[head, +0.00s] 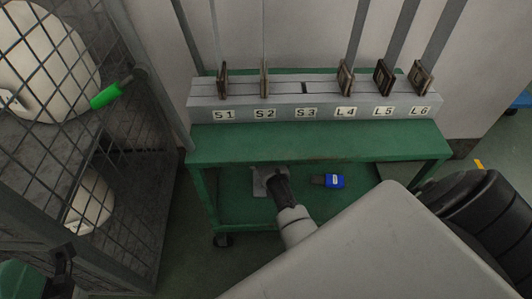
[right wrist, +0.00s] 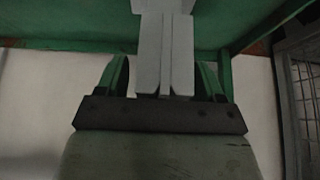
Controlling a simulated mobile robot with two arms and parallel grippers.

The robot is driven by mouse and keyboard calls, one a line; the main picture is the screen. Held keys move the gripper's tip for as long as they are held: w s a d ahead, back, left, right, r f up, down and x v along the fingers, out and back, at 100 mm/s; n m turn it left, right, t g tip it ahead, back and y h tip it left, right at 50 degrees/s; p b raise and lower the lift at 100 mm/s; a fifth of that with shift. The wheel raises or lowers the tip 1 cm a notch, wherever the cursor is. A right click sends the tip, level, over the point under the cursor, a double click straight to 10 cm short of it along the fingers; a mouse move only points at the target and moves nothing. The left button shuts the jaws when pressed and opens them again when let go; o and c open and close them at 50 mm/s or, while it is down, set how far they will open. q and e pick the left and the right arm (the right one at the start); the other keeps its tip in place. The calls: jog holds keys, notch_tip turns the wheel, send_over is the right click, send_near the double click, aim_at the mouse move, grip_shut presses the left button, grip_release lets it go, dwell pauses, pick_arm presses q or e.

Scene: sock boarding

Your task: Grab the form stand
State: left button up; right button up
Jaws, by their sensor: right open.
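A long grey rack, which looks to be the form stand (head: 305,116), stands on a green cart (head: 320,148). Its front carries labels S1, S2, S3, L4, L5 and L6. My right gripper (head: 270,181) is low in front of the cart, below the tabletop edge. In the right wrist view it is open, with the green cart above it. A pale grey piece (right wrist: 164,50) shows between its green-edged fingers; I cannot tell what it is. My left gripper is not clearly visible.
A mesh cage (head: 140,190) with white bundles stands close on the left; a bright green handle (head: 105,96) shows at its side. A blue item (head: 334,182) lies on the cart's lower shelf. A wall is behind the cart.

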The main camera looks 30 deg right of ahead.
grip_shut()
dwell(0.4)
jog(key=shift+r, duration=0.2)
